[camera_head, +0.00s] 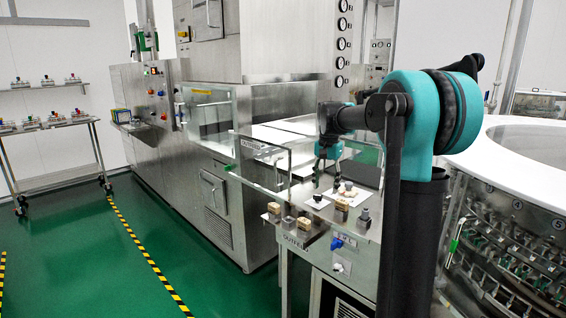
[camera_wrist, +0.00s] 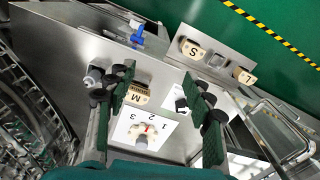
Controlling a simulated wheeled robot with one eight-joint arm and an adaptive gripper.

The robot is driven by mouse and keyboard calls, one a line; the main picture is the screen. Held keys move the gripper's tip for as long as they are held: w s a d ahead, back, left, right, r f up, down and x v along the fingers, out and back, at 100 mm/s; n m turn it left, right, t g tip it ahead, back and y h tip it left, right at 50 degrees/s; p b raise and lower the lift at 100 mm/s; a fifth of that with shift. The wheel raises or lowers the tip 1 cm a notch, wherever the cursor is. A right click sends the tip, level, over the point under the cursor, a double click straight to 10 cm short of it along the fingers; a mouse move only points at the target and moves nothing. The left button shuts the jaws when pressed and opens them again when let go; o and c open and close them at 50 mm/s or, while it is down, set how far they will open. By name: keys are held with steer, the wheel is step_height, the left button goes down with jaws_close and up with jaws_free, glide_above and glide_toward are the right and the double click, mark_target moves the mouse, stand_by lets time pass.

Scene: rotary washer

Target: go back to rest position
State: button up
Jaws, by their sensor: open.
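My gripper (camera_head: 327,158) hangs above the steel work table in the head view, fingers pointing down. In the wrist view its two dark green fingers (camera_wrist: 160,105) stand wide apart with nothing between them. Below them lies a white card (camera_wrist: 168,137) with the numbers 1, 2 and 3 and a small light-coloured part with a red mark on it. A wooden block marked M (camera_wrist: 137,95) sits beside the left finger. My gripper is above these things and holds none of them.
Blocks marked S (camera_wrist: 192,49) and L (camera_wrist: 242,75) sit on a ledge at the table's edge. A blue valve (camera_head: 336,243) is on the table's front. A large round washer (camera_head: 510,230) stands at right. Green floor (camera_head: 90,250) is clear at left.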

steer(key=s+d+f+n+t, duration=0.2)
steer(key=s+f+n, duration=0.1)
steer(key=s+f, duration=0.8)
steer(key=s+d+f+n+t, duration=0.2)
steer(key=s+f, duration=0.9)
steer(key=s, duration=0.7)
steer(key=shift+s+n, duration=0.25)
steer(key=shift+n, duration=0.55)
steer(key=shift+d+r, duration=0.1)
steer(key=shift+c, duration=0.5)
